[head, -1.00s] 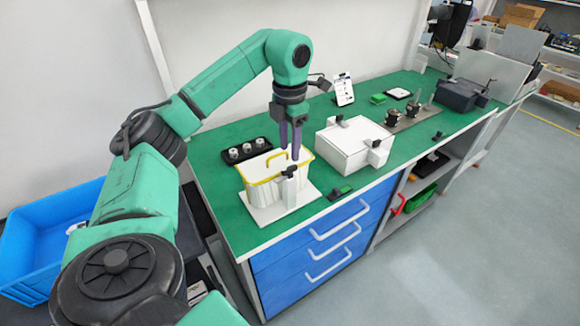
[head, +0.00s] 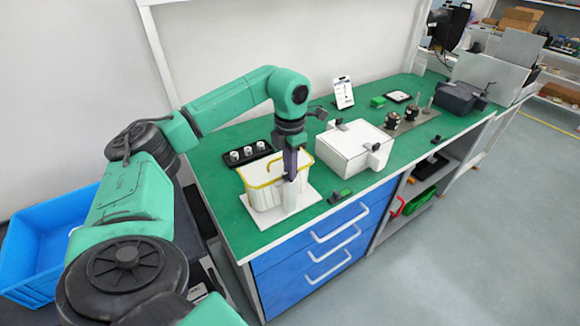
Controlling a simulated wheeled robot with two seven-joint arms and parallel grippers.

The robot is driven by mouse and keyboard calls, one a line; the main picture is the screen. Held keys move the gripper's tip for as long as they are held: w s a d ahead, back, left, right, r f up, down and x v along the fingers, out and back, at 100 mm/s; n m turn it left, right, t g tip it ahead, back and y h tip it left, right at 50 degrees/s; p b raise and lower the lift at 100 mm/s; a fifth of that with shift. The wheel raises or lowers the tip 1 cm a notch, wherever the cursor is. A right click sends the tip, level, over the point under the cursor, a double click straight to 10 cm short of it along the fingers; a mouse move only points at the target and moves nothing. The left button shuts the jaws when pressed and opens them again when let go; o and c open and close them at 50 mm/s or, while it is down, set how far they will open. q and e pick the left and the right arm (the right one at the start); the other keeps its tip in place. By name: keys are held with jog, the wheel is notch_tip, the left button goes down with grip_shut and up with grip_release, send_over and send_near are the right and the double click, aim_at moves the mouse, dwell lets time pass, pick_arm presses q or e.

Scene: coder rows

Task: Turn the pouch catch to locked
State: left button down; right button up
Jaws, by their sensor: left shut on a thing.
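A white pouch (head: 262,197) with a yellow rim and handle stands on a white base plate (head: 305,201) at the near left of the green bench. The white post (head: 290,196) of its catch rises at the pouch's front right. My left gripper (head: 290,177) points straight down at the top of this post, its fingers together and shut on the catch. The fingers hide the dark catch knob, so I cannot tell which way it is turned. My right gripper is out of view.
A white box (head: 350,152) with dark-topped catches stands just right of the pouch. A black tray (head: 247,153) with white round parts lies behind it.

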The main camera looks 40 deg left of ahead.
pick_arm(q)
jog(key=m+p, duration=0.1)
jog(key=m, duration=0.3)
jog(key=shift+r+m, duration=0.1)
jog(key=shift+m, duration=0.3)
jog(key=m, duration=0.9)
jog(key=shift+p, duration=0.4)
jog(key=shift+m, duration=2.1)
jog(key=c, duration=0.8)
grip_release()
jog(key=shift+c, duration=0.2)
